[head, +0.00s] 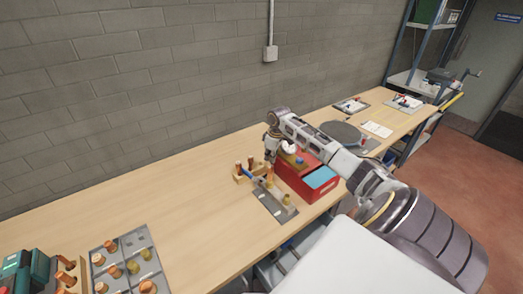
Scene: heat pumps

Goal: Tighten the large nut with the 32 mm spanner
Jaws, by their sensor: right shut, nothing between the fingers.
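A narrow grey plate (274,208) with brass-coloured fittings lies on the workbench in front of the wall. The large nut cannot be told apart from the other fittings at this size. A small wooden rack (240,177) with copper-coloured upright pieces stands at the plate's far left end. A small blue part shows beside it, too small to identify as the 32 mm spanner. My right gripper (270,155) is shut and empty, above the bench near the rack and the red box. My left gripper is out of view.
A red box (296,186) with a light blue panel stands right of the plate. A grey tray (107,270) with copper and brass fittings lies at the lower left. A round dark grey disc (343,130) lies farther right. The bench (165,200) is clear between tray and rack.

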